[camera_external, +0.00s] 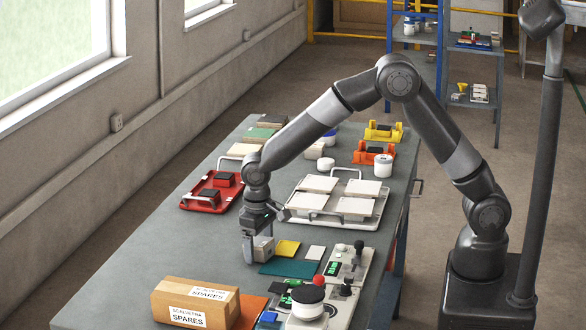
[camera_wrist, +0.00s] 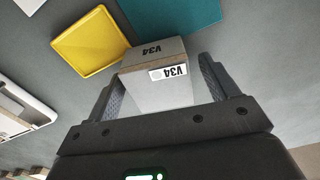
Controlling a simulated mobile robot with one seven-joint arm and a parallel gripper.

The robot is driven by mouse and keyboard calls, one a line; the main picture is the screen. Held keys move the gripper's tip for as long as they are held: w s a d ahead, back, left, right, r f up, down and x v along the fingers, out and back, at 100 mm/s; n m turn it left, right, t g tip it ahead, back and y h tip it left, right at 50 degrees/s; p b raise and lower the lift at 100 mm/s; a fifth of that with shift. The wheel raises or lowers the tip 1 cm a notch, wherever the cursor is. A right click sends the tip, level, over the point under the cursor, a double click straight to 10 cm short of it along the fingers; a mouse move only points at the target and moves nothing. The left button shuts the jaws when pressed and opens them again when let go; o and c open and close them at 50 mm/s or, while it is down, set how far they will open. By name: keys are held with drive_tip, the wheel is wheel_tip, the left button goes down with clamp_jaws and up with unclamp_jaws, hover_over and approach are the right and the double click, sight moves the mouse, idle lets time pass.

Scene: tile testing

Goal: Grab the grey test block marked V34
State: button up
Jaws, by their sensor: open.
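The grey test block marked V34 (camera_wrist: 160,72) shows in the wrist view, with its label on the top and on the near face. It sits between the two fingers of my gripper (camera_wrist: 157,85), with a visible gap on each side, wider at the right. In the external view my gripper (camera_external: 255,248) reaches down at the table's middle, and the block (camera_external: 264,249) shows at its fingers. The jaws are open.
A red tray (camera_external: 212,191) and a tray of white tiles (camera_external: 378,207) are behind.

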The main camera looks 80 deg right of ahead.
drive_tip(key=shift+c, duration=0.2)
drive_tip(key=c, duration=1.2)
drive_tip(key=shift+c, duration=0.4)
drive_tip(key=shift+r, duration=0.15)
